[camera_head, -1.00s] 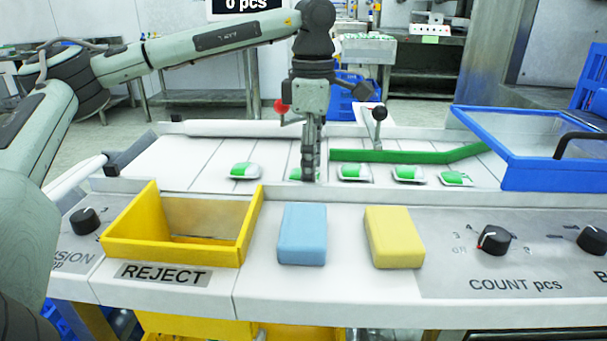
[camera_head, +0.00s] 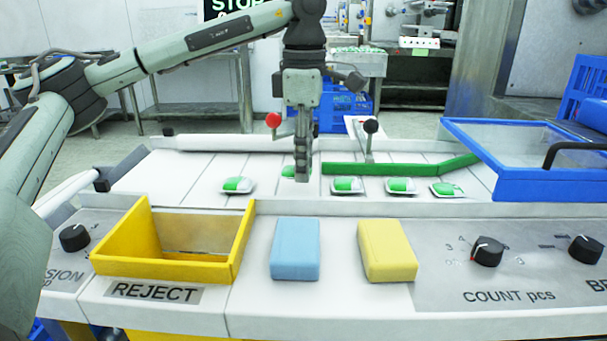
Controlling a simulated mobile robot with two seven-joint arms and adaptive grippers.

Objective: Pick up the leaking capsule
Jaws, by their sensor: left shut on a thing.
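Several green-and-white capsules lie in a row on the white conveyor belt. One capsule (camera_head: 237,185) is left of my gripper; others (camera_head: 346,186), (camera_head: 399,186) and (camera_head: 447,189) are to its right. I cannot tell whether that capsule touches the belt. No leak can be made out on any capsule at this size. My right gripper is not in view.
A yellow reject bin (camera_head: 165,268), a blue block (camera_head: 295,249) and a yellow block (camera_head: 387,251) stand in front of the belt. A green guide bar (camera_head: 400,169) crosses the belt, near a black-knobbed lever (camera_head: 370,127). A blue-framed tray (camera_head: 540,182) is at right.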

